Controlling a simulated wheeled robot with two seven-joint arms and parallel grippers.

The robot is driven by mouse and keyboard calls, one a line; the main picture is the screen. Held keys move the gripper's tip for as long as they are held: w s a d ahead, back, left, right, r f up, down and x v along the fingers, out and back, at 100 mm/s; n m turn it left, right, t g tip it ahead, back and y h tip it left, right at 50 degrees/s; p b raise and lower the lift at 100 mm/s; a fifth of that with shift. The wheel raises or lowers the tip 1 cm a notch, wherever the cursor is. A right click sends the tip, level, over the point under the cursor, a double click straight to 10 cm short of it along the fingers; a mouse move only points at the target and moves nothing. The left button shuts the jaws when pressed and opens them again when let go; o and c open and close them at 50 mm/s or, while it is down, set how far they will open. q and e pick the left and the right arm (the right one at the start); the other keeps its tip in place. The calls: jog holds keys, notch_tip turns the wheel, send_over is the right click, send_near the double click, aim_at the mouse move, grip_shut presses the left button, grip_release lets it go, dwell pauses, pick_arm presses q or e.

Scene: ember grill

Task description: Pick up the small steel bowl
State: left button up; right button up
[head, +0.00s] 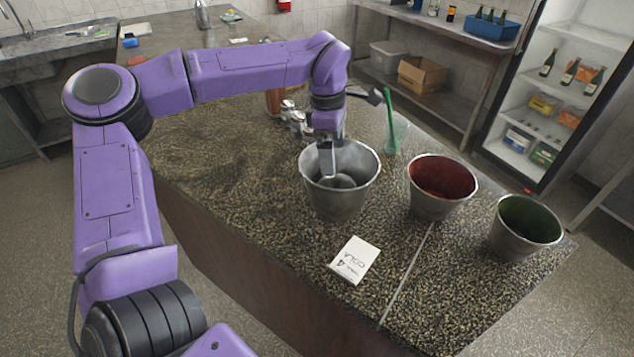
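My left gripper (330,172) points down into the mouth of a steel bucket-like container (338,205) on the stone counter. Its fingertips are inside the rim, and I cannot tell whether they are open or shut. A rounded grey shape (346,181) lies inside that container beside the fingers; it may be the small steel bowl, but the gripper and the walls partly hide it. I cannot tell whether the fingers touch it. My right gripper is not in view.
A steel container with red inside (440,196) and one with green inside (525,226) stand to the right. A clear cup with a green handle (395,130) stands behind. A white card (354,260) lies in front. The counter's left part is mostly clear.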

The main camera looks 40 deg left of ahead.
aim_at(337, 183)
pick_arm(q)
jog(key=f+p, duration=0.1)
jog(key=f, duration=0.2)
jog(key=f+p, duration=0.1)
jog(key=f, duration=0.3)
jog(key=w+d+f+p, duration=0.1)
jog(key=f, duration=0.2)
jog(key=shift+f, duration=0.25)
jog(key=c, duration=0.7)
